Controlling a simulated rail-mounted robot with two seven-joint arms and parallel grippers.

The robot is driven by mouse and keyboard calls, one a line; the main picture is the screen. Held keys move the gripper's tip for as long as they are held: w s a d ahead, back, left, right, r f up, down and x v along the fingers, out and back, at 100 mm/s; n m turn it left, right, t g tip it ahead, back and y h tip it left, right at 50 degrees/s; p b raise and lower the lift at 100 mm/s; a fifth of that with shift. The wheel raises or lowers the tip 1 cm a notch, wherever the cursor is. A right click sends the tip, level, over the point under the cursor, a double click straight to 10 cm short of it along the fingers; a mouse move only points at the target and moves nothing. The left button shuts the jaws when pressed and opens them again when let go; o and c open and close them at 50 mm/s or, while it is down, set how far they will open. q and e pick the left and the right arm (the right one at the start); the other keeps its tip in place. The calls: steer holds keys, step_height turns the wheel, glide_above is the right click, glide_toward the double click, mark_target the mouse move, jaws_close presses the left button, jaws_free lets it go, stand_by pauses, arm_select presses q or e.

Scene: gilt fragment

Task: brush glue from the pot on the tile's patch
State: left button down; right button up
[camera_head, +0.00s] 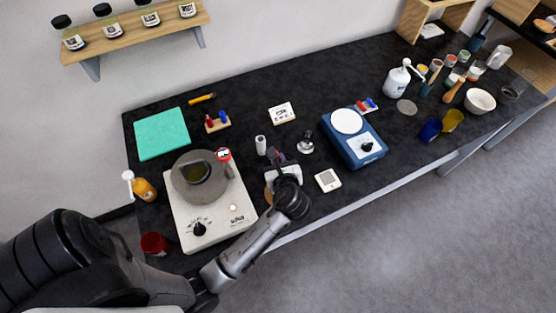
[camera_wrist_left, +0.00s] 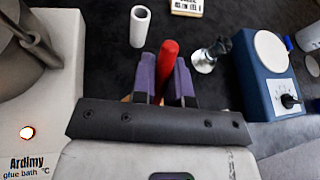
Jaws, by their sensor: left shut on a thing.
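The glue bath (camera_head: 188,225), a white box with a knob, stands at the front left of the bench with its grey round pot (camera_head: 183,195) on top. The pot's opening shows dark amber contents. My left gripper (camera_head: 277,157) is right of the bath. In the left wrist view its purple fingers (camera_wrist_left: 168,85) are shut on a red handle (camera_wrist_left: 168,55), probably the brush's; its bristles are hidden. A small white square with a greyish patch (camera_head: 328,180), probably the tile, lies right of the gripper. My right gripper is not in view.
A white cylinder (camera_head: 261,145) and a small metal-based item (camera_head: 305,143) stand close behind the gripper. A blue device with a white disc (camera_head: 362,150) stands to the right. A yellow bottle (camera_head: 145,188) and red cup (camera_head: 154,244) flank the bath's left.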

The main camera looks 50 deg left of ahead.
arm_select(q)
steer(key=shift+f, duration=0.85)
steer(key=shift+a, duration=0.1)
